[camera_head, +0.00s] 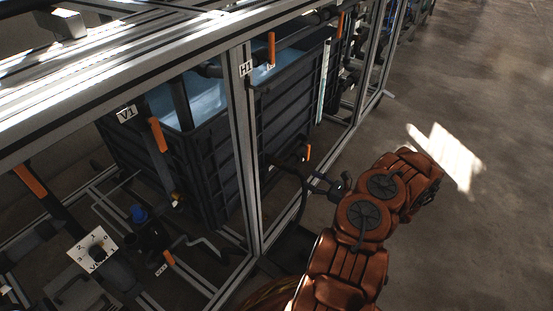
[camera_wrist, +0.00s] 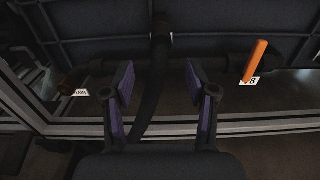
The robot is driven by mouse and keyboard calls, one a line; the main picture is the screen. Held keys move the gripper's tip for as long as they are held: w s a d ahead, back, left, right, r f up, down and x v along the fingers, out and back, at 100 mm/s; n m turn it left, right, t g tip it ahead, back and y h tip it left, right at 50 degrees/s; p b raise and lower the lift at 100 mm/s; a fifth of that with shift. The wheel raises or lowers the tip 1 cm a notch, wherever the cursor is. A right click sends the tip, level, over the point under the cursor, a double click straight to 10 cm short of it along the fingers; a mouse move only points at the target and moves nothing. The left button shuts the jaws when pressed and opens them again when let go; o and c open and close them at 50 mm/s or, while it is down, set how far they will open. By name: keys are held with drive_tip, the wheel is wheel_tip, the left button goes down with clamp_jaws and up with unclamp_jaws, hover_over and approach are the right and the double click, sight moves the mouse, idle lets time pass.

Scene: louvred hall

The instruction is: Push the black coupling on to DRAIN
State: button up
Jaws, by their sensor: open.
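My gripper (camera_wrist: 160,80) is open, with its two purple-padded fingers apart in the wrist view. In the head view it shows small (camera_head: 326,186), beside the black tank's lower side. A black hose (camera_wrist: 152,95) rises between and beyond the fingers in the wrist view. It runs up to a dark fitting (camera_wrist: 161,20) at the tank wall; I cannot tell whether this is the coupling. In the head view, a black hose (camera_head: 302,190) curves down by the frame post. A small white label (camera_wrist: 80,92) at left is too small to read surely, so I cannot pick out DRAIN.
A black ribbed tank (camera_head: 285,105) stands inside a grey metal frame (camera_head: 240,150). A frame rail (camera_wrist: 240,127) crosses the wrist view behind the fingers. An orange valve handle (camera_wrist: 256,60) stands to the right there. Open floor (camera_head: 460,230) lies right of my arm.

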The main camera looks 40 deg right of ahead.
sight(295, 171)
drive_tip(key=shift+b+x, duration=1.65)
drive_tip(key=shift+x, duration=3.65)
drive_tip(key=shift+w+d+r, duration=0.1)
drive_tip(key=shift+d, duration=0.05)
clamp_jaws()
